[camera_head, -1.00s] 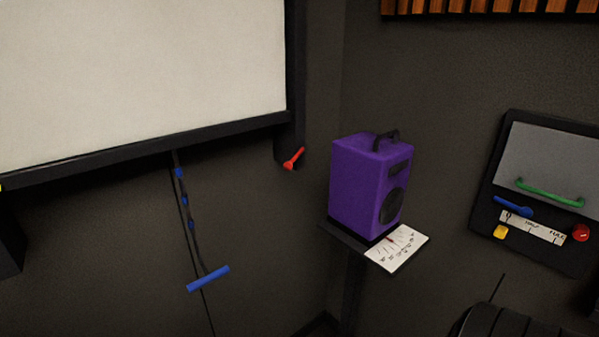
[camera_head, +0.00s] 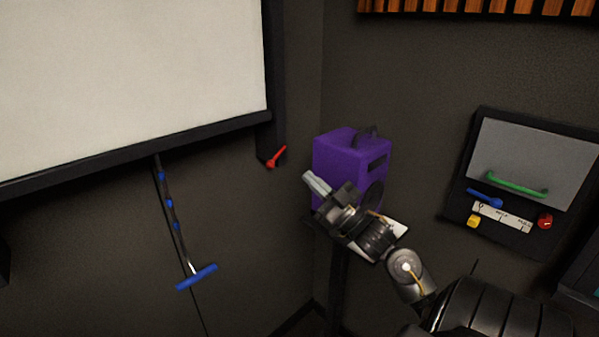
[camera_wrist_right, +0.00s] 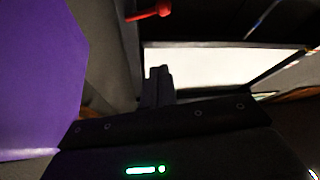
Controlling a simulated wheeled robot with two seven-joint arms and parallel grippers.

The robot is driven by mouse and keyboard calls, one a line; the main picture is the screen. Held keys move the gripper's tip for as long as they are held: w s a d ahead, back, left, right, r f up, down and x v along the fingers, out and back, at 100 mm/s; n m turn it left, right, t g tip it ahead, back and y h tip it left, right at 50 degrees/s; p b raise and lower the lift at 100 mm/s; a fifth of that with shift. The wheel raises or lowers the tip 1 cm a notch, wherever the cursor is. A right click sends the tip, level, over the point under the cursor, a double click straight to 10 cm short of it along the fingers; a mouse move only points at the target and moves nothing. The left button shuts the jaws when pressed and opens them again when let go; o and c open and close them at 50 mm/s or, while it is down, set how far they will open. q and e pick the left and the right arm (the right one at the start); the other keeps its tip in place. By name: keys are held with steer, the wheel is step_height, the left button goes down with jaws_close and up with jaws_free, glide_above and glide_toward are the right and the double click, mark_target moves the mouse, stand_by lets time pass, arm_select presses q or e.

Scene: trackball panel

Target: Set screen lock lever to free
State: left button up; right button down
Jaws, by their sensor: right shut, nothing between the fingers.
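The screen lock lever (camera_head: 277,157) is a small red handle at the lower right corner of the projector screen frame. It slants up to the right from its pivot. It also shows at the top of the right wrist view (camera_wrist_right: 150,12). My right gripper (camera_head: 316,184) is shut and empty, below and to the right of the lever, apart from it, in front of the purple speaker. Its shut fingers also show in the right wrist view (camera_wrist_right: 158,84). My left gripper is not in view.
The purple speaker (camera_head: 340,152) stands on a dark stand close by my right gripper, which hides part of it. A blue pull handle (camera_head: 197,277) hangs below the white screen (camera_head: 130,80). A wall panel (camera_head: 535,165) with a green handle is at the right.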

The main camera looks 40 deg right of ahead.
mark_target(276, 159)
steer(key=w+r+p, duration=0.1)
steer(key=w+p, duration=0.3)
steer(key=w, duration=0.6)
steer(key=shift+w+a, duration=0.15)
steer(key=shift+w, duration=0.25)
steer(key=shift+n+y, duration=0.4)
steer(key=shift+n, duration=0.2)
steer(key=shift+d+f+n+g+b, duration=0.2)
steer(key=shift+n+g+b, duration=0.1)
steer(key=shift+n+b, duration=0.2)
steer(key=shift+d+f+n+g+y+b, duration=0.2)
steer(key=shift+d+f+n+y+b, duration=0.15)
steer(key=shift+n+y+b, duration=0.2)
steer(key=shift+d+f+n+g+y+b, duration=0.2)
steer(key=shift+f+n+y+b, duration=0.2)
steer(key=shift+n, duration=0.25)
steer(key=shift+s+d+f, duration=0.1)
steer(key=shift+d, duration=0.2)
